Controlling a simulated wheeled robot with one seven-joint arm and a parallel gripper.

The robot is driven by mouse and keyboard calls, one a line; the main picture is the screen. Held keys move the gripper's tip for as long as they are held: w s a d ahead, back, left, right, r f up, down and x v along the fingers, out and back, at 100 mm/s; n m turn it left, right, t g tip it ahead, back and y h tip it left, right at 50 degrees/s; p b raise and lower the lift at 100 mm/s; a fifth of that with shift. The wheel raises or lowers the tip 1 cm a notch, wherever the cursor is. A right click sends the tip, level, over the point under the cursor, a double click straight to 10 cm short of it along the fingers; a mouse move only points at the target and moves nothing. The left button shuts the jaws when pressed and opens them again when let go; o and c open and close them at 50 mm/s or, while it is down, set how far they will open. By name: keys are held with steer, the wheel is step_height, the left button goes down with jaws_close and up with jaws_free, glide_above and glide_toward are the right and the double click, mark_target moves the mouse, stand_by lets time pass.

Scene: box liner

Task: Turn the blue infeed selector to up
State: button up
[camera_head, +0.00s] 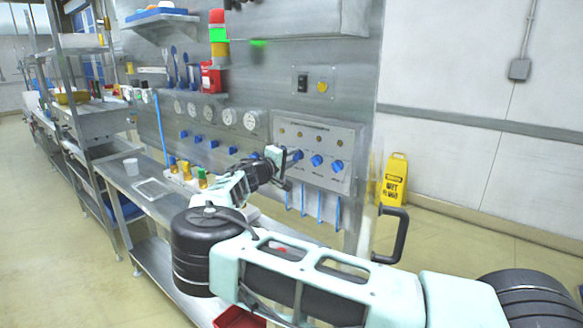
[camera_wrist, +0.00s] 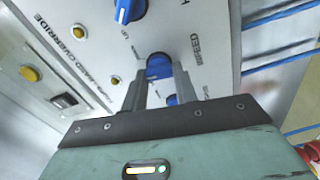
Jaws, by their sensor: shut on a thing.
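A grey control panel (camera_head: 318,148) carries a row of blue selector knobs with small round lamps above them. My gripper (camera_head: 280,157) is at the left part of this row and hides part of it. In the wrist view, my gripper (camera_wrist: 160,88) has its two fingers shut on a blue selector (camera_wrist: 158,66), one finger on either side. Another blue knob (camera_wrist: 126,10) with a white pointer line lies further up. The infeed label is not clearly readable.
Blue tubes (camera_head: 320,207) hang below the panel. Round gauges (camera_head: 229,117) and small blue valves (camera_head: 214,144) lie left of it. A yellow wet-floor sign (camera_head: 394,180) stands right.

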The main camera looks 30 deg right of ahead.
steer(key=n, duration=0.7)
steer(key=n+b, duration=0.1)
steer(key=n, duration=0.2)
steer(key=shift+f+n, duration=0.25)
steer(key=shift+n, duration=0.05)
stand_by(0.4)
steer(key=o, duration=1)
steer(key=shift+c, duration=0.2)
steer(key=b+v, duration=0.5)
steer(key=v, duration=1.2)
steer(key=shift+a, duration=0.2)
steer(key=shift+s, duration=0.1)
